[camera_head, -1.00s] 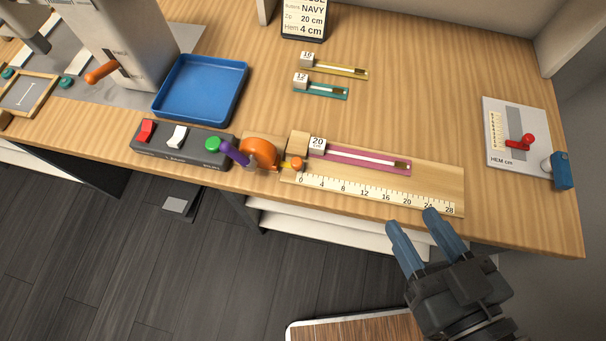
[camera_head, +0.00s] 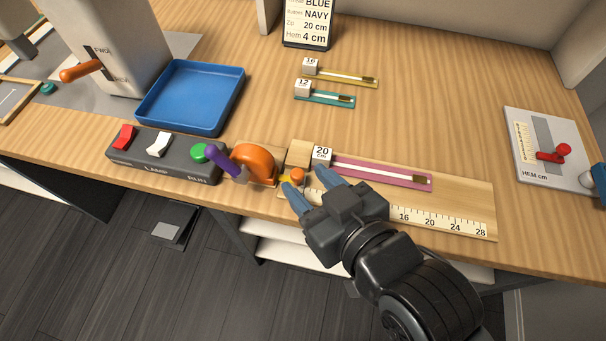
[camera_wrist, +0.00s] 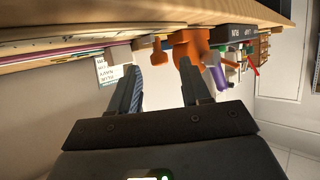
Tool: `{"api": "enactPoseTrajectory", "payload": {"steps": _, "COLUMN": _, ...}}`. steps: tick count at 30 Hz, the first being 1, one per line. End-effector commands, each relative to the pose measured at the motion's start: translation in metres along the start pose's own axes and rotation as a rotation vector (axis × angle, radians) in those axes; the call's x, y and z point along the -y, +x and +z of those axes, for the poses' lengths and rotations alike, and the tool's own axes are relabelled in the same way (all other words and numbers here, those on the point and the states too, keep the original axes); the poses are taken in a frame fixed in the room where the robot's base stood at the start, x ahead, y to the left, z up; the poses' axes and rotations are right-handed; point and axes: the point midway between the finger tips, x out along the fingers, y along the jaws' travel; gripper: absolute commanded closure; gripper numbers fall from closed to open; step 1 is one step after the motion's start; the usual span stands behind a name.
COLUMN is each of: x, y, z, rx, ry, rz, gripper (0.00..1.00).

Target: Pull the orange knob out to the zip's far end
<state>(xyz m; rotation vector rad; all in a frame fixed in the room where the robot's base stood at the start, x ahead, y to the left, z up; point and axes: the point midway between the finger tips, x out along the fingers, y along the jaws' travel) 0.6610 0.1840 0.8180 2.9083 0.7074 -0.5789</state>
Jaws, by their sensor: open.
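The orange knob (camera_head: 297,175) sits at the ruler's low-number end, beside the pink zip (camera_head: 375,172) marked 20 cm. The zip lies along the wooden board (camera_head: 465,195), its dark end piece to the right. My gripper (camera_head: 305,187) is open at the board's front edge, its blue fingertips just in front of the knob. I cannot tell if they touch it. In the wrist view the two fingers (camera_wrist: 157,75) are apart with nothing held between them. The small orange knob (camera_wrist: 157,45) shows beyond the gap. My gripper hides part of the ruler's scale.
A larger orange part (camera_head: 254,163) with a purple lever (camera_head: 222,160) stands just left of the knob. Further left is a switch box (camera_head: 160,160), with a blue tray (camera_head: 190,97) behind it. An order sign (camera_head: 308,22) stands at the back. The hem gauge (camera_head: 545,150) is at right.

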Motion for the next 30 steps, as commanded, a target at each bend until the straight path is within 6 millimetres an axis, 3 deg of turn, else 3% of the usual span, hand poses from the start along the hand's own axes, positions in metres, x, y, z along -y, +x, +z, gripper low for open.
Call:
{"api": "enactPoseTrajectory", "payload": {"steps": 6, "x": 0.0, "y": 0.021, "z": 0.0, "rx": -0.001, "ry": 0.0, "rz": 0.0, "gripper": 0.53}}
{"api": "enactPoseTrajectory", "payload": {"steps": 16, "x": 0.0, "y": 0.024, "z": 0.0, "rx": 0.0, "ry": 0.0, "rz": 0.0, "gripper": 0.53}}
{"api": "enactPoseTrajectory", "payload": {"steps": 30, "x": 0.0, "y": 0.024, "z": 0.0, "rx": 0.0, "ry": 0.0, "rz": 0.0, "gripper": 0.98}}
